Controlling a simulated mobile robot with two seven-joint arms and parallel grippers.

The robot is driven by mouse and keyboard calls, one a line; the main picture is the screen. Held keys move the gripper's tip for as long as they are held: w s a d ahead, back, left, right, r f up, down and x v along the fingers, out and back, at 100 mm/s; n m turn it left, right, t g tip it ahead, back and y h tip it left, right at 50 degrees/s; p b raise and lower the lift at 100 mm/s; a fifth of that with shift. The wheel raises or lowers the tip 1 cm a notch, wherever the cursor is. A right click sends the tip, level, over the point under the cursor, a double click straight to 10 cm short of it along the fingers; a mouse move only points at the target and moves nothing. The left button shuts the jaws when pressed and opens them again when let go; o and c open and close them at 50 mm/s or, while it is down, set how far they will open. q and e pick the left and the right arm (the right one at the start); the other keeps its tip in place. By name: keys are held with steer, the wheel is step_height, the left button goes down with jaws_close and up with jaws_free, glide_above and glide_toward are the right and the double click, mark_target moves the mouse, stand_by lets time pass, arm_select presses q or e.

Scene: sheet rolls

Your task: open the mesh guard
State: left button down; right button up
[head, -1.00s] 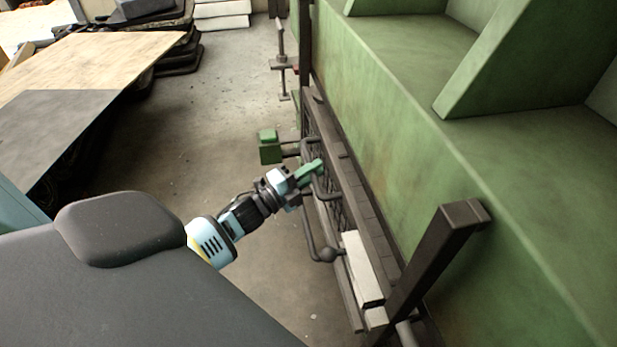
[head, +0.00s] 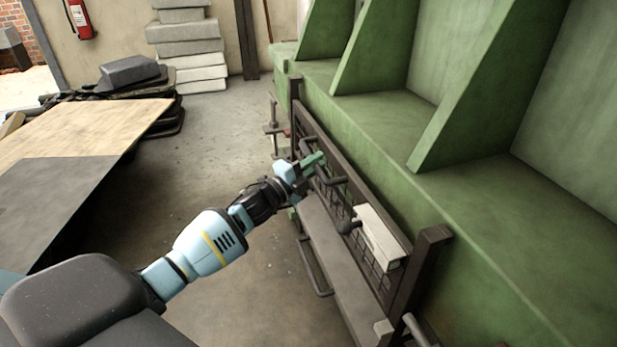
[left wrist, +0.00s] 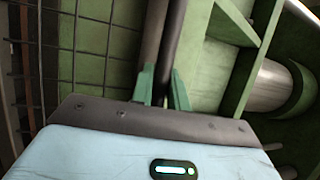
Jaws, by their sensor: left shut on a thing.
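The mesh guard (head: 372,269) is a dark-framed wire grid along the front of the green machine. A dark bent handle bar (head: 335,181) stands out from its face. My left gripper (head: 313,162) has green fingertips and is at the far part of this bar. In the left wrist view the two fingers (left wrist: 163,92) are shut on a dark bar (left wrist: 172,45), one on each side. The wire grid (left wrist: 82,62) shows to their left. A pale block (head: 379,237) sits at the near end of the guard. My right gripper is not in view.
The green machine (head: 440,200) with slanted ribs fills the right. A long grey ledge (head: 345,275) runs below the guard. A dark post (head: 418,270) stands at the near end. A board-topped table (head: 85,130) is at left; the floor between is clear.

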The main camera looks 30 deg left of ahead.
arm_select(q)
step_height(320, 180, up, 3)
steer(key=shift+r+p, duration=0.15)
steer(key=shift+p, duration=0.3)
steer(key=shift+r, duration=0.15)
steer(key=c, duration=1.4)
jaws_free()
steer(key=shift+f, duration=0.2)
steer(key=shift+o, duration=0.2)
